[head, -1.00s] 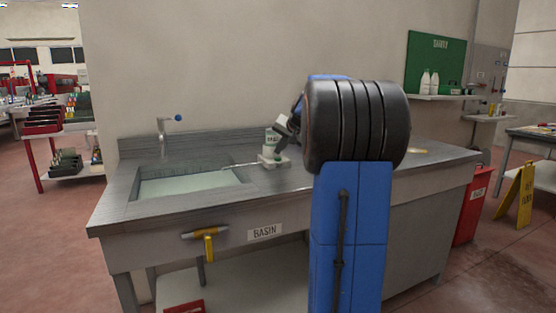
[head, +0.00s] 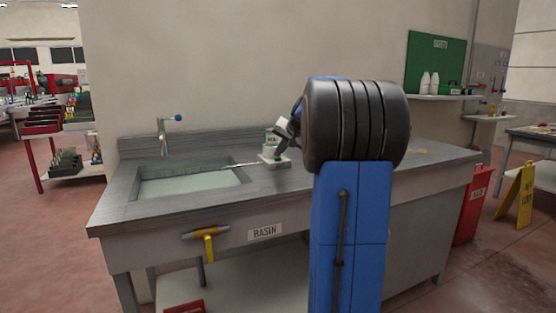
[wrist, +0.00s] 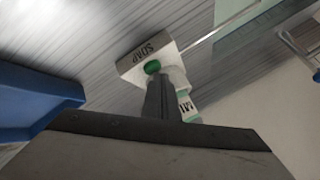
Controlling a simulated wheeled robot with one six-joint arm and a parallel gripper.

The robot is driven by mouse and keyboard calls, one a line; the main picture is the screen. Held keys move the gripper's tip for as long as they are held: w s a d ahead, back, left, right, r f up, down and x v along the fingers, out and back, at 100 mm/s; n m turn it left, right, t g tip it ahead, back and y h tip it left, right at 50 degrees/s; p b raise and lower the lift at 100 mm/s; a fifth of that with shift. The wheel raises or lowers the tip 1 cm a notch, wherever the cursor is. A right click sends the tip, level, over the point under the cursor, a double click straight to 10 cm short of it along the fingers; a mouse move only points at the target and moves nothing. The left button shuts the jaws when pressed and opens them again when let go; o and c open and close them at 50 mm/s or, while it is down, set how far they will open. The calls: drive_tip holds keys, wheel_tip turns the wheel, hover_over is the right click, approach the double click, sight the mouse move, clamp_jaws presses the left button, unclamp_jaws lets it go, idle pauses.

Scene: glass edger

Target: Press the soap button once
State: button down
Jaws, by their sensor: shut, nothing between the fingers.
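The soap dispenser is a small white block (head: 269,159) on the counter, right of the basin. In the wrist view the block (wrist: 138,63) carries the word SOAP and a round green button (wrist: 152,67). My gripper (wrist: 158,80) is shut and empty, its dark fingertips right at the near edge of the button. I cannot tell whether they touch it. In the head view my gripper (head: 280,153) is over the block and hides the button. A white and green bottle (head: 271,139) stands close behind the block; in the wrist view it (wrist: 182,98) is beside my fingers.
The water-filled basin (head: 190,184) with its tap (head: 162,138) lies left of the dispenser. A thin rod (head: 240,164) reaches from the block over the basin. The counter (head: 310,176) is clear at the front. A blue object (wrist: 35,100) is at left in the wrist view.

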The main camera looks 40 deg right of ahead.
sight(279, 159)
drive_tip(key=shift+f, duration=0.25)
idle(0.6)
drive_tip(key=shift+r, duration=0.85)
drive_tip(key=shift+r, duration=0.1)
drive_tip(key=shift+r, duration=2.4)
